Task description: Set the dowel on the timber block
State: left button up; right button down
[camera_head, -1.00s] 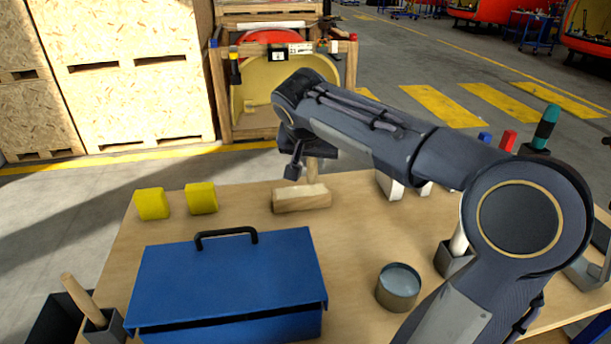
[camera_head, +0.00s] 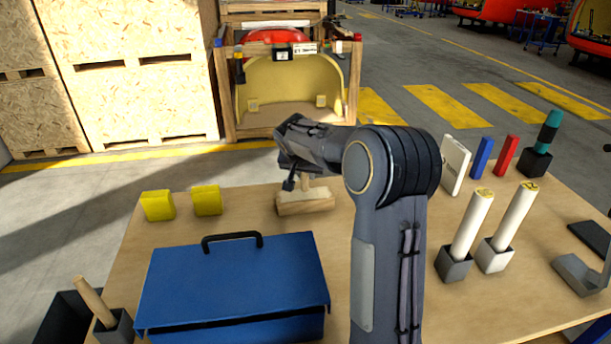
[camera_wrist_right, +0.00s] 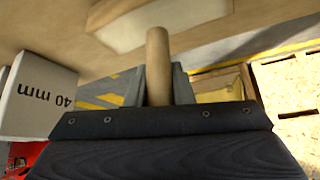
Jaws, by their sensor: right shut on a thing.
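The timber block (camera_head: 306,205) lies at the back middle of the table, behind the blue toolbox. My right gripper (camera_head: 304,181) is just above it, with its jaws partly hidden by my wrist. In the right wrist view my right gripper (camera_wrist_right: 158,88) is shut on the pale wooden dowel (camera_wrist_right: 158,55). The dowel's end reaches the edge of the timber block (camera_wrist_right: 165,20) in that picture. In the head view the dowel (camera_head: 306,183) shows as a short upright piece over the block; I cannot tell whether they touch. My left gripper is not in view.
A blue toolbox (camera_head: 235,285) stands in front. Two yellow blocks (camera_head: 158,206) are to the left of the timber. White cylinders (camera_head: 467,228) in grey holders and a white box (camera_head: 453,165) stand right. Another wooden rod (camera_head: 93,298) leans in a holder at front left.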

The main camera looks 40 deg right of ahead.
jog(key=shift+f, duration=0.65)
jog(key=shift+f, duration=0.25)
jog(key=c, duration=1.3)
grip_release()
jog(key=shift+r, duration=0.1)
jog(key=shift+o, duration=0.2)
